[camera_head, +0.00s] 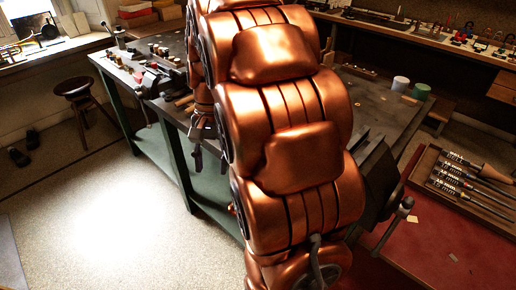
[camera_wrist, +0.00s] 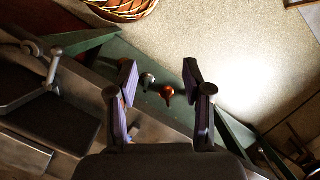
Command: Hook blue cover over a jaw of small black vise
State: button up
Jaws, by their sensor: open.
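My gripper (camera_wrist: 160,82) is open and empty in the wrist view, its two fingers with purplish inner pads spread wide. In the head view my gripper (camera_head: 196,148) hangs at the front edge of the workbench, partly hidden by my arm. A small dark vise-like shape (camera_head: 151,82) sits on the left part of the bench top, among small parts. It is too small and dark to make out its jaws. I cannot make out the blue cover in either view; my arm hides much of the bench.
The dark-topped workbench (camera_head: 376,102) has green legs. A larger vise (camera_head: 378,190) with a metal handle is at its right end. A tool tray (camera_head: 421,176) lies on the red surface at right. A stool (camera_head: 76,88) stands at left. The floor in front is clear.

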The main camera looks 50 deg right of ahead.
jog(key=w+d+f+m, duration=0.1)
jog(key=d+m, duration=0.1)
jog(key=d, duration=0.5)
jog(key=w+d+f+m+t+y, duration=0.1)
jog(key=w+d+f+m, duration=0.1)
jog(key=d, duration=0.5)
jog(key=w+d+f+m+y, duration=0.1)
jog(key=w+d+m, duration=0.1)
jog(key=d, duration=0.5)
jog(key=shift+w+f+m+t, duration=0.2)
jog(key=shift+m+t, duration=0.1)
jog(key=shift+m, duration=0.5)
jog(key=shift+x, duration=1.25)
jog(key=shift+s+a+f+p, duration=0.2)
jog(key=shift+a+f+p, duration=0.35)
jog(key=shift+f+p, duration=0.15)
jog(key=shift+p+x, duration=0.45)
jog(key=shift+x, duration=1.25)
jog(key=shift+c, duration=0.3)
grip_shut()
